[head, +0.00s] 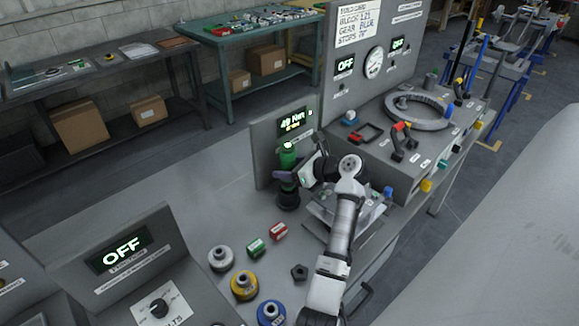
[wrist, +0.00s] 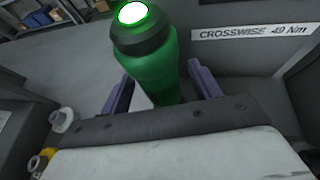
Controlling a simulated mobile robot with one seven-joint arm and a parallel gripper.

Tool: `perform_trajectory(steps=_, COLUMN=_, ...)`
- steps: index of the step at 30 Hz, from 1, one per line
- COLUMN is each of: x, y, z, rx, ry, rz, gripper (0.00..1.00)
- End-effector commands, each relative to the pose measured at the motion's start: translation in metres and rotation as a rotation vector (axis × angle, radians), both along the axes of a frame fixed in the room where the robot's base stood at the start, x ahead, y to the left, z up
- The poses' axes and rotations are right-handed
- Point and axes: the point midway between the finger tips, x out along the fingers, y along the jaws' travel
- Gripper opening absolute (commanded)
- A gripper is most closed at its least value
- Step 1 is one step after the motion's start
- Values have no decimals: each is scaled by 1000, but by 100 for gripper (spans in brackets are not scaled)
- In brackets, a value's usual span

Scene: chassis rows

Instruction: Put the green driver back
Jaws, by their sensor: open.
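The green driver (head: 288,158) stands upright by the panel with the lit Nm display, its lower end over a dark round base (head: 288,200). In the wrist view the green driver (wrist: 155,65) has a dark collar and a glowing green top. My gripper (head: 290,177) is open, with its purple fingers on either side of the driver's body. In the wrist view my gripper (wrist: 160,75) shows a finger left and right of the driver, apparently with gaps. The driver's lower end is hidden there by my gripper's body.
A panel (head: 264,150) stands close behind the driver. A grey fixture (head: 330,215) lies under my arm. Green (head: 256,247) and red (head: 278,231) blocks and several round parts, one yellow (head: 244,285), stand on the bench in front. Bare bench lies left of the driver.

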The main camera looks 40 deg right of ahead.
Motion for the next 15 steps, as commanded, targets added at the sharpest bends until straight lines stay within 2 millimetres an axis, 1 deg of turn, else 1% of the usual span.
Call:
perform_trajectory(steps=4, x=-5, y=-2, z=1, rx=0, ry=-1, rz=-1, gripper=63)
perform_trajectory(steps=8, x=-21, y=-7, z=8, rx=-2, ry=-4, rz=-2, gripper=63)
perform_trajectory(steps=15, x=-70, y=-21, z=30, rx=-3, ry=-4, rz=-4, gripper=63)
